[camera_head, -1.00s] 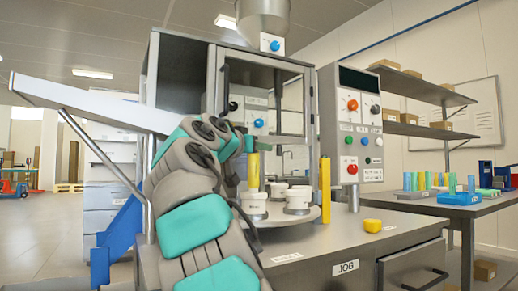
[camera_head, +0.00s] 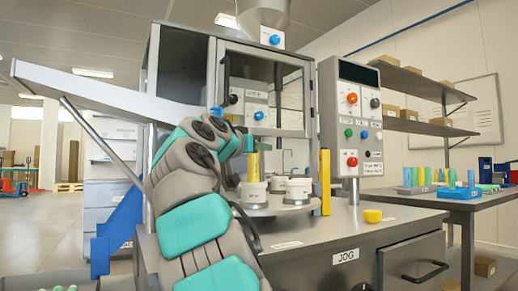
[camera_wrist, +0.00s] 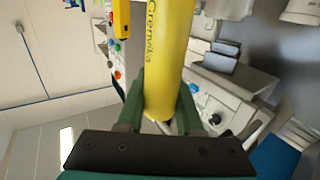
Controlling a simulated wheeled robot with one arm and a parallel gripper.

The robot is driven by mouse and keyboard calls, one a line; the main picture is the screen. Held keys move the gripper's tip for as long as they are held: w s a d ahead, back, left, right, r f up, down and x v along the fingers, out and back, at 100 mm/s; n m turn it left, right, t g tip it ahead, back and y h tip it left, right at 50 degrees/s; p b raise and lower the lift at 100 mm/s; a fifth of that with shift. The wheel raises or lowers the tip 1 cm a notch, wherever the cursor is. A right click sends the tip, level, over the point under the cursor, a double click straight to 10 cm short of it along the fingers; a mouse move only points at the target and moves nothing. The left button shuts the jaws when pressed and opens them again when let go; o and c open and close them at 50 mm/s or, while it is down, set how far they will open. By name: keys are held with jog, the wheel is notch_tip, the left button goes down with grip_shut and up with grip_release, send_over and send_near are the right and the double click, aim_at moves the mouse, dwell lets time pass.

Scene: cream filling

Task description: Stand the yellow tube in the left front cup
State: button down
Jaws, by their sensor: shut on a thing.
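The yellow tube (camera_head: 253,167) stands upright in the head view, its lower end hidden behind the rim of the left front cup (camera_head: 253,195), so it appears to be partly inside. The cup is white and sits on the round turntable (camera_head: 290,208). My gripper (camera_head: 250,145) is shut on the tube's upper part, above the cup. In the wrist view the tube (camera_wrist: 165,45), with dark lettering, lies between the two dark green fingers of my gripper (camera_wrist: 158,108). How deep the tube sits is hidden.
More white cups (camera_head: 298,190) stand on the turntable. A yellow post (camera_head: 325,181) stands at its right edge. A yellow round piece (camera_head: 372,215) lies on the counter (camera_head: 345,235). The machine cabinet (camera_head: 265,85) is close behind; the control panel (camera_head: 350,130) is at right.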

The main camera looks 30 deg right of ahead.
jog(key=shift+c, duration=2.4)
grip_release()
jog(key=v, duration=0.8)
jog(key=shift+r, duration=0.1)
